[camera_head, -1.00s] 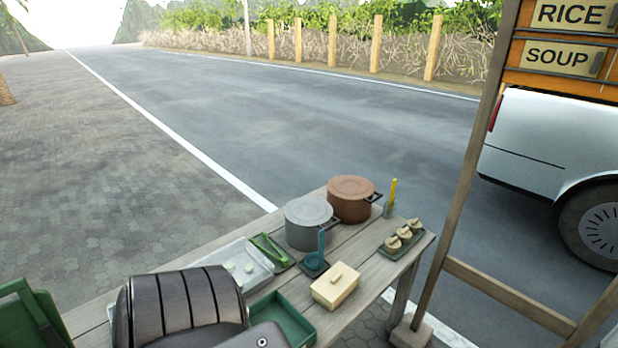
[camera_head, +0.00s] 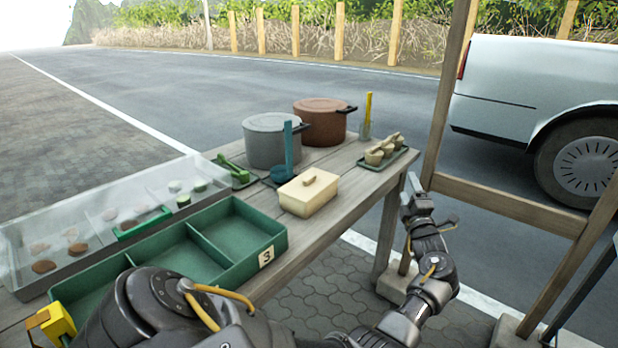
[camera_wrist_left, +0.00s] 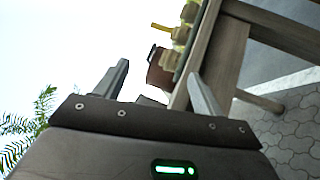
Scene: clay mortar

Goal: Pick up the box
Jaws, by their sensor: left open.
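The box (camera_head: 306,196) is a cream block with a lid and a small tan handle, near the front edge of the wooden table (camera_head: 345,208). It is upright and nothing touches it. My left gripper (camera_head: 420,200) is to the right of the box, beyond the table's front edge and apart from it. In the left wrist view my left gripper (camera_wrist_left: 160,82) has its two fingers spread with nothing held. The box cannot be made out there. My right gripper is not in view.
A grey pot (camera_head: 270,142) and a brown pot (camera_head: 320,124) stand behind the box. A blue ladle (camera_head: 288,155) is close behind it. A tray of small tan items (camera_head: 385,150) sits right. A green divided tray (camera_head: 200,250) lies left. A wooden post (camera_head: 445,110) stands right.

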